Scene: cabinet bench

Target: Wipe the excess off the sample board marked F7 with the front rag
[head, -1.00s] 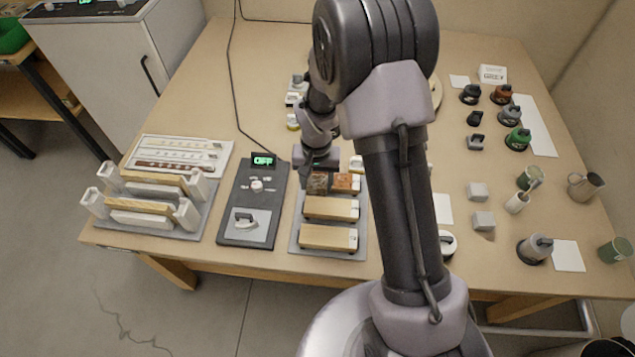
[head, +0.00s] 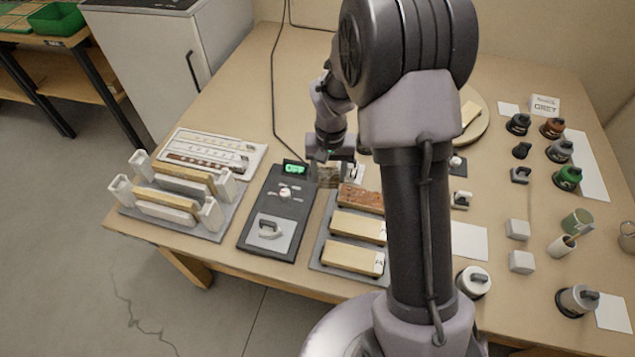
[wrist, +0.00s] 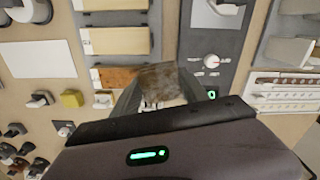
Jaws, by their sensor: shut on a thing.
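My gripper (head: 330,158) is shut on a brownish, stained rag (head: 328,176). The rag also shows between the fingers in the wrist view (wrist: 158,85). It is at the left end of a board with a wet-looking reddish-brown coat (head: 361,199); I cannot tell whether they touch. That coated board is the rearmost of three on a dark tray (head: 318,258); it shows in the wrist view too (wrist: 114,78). In front of it lie a plain pale board (head: 357,226) and another (head: 350,257). The boards' marks are too small to read.
Left of the tray is a dark panel (head: 255,205) with a knob and a lit "OFF" display (head: 294,168). Further left stand a white-ended rack (head: 170,198) and a swatch card (head: 215,152). Tins, cups and blocks fill the right side. A cabinet (head: 165,60) stands behind left.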

